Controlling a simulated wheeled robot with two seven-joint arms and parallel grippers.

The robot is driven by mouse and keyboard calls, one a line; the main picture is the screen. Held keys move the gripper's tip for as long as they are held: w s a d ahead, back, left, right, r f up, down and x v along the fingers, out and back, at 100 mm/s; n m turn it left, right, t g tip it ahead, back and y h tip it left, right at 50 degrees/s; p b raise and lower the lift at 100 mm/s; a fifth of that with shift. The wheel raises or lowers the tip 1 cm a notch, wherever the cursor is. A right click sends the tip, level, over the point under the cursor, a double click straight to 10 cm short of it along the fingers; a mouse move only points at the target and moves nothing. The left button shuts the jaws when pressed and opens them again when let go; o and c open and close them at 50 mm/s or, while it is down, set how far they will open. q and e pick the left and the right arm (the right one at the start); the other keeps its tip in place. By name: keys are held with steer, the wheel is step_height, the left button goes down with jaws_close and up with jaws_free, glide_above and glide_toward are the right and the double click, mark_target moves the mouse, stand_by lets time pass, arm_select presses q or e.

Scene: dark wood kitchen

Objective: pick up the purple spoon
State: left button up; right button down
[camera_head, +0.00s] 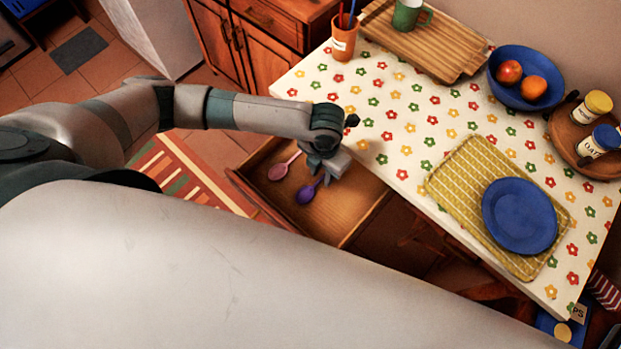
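The purple spoon (306,194) lies in the open wooden drawer (345,222) below the table's edge. Its bowl points toward the lower left and its handle runs up toward my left gripper (324,178). A pink spoon (280,171) lies in the same drawer, to the left of the purple one. My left gripper is over the drawer, right at the upper end of the purple spoon. Its fingers are small and partly hidden by the wrist, so I cannot tell whether they are open or touching the handle. My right gripper is not in view.
The flowered table (400,150) is beside the drawer. It holds an orange cup (344,42), a wooden tray (425,50), a blue bowl (508,97) with fruit, a blue plate (519,216) on a yellow mat (456,181), and jars on a round tray (565,146).

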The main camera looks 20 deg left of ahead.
arm_select(q)
steer(key=shift+f, duration=0.15)
stand_by(0.7)
jaws_close()
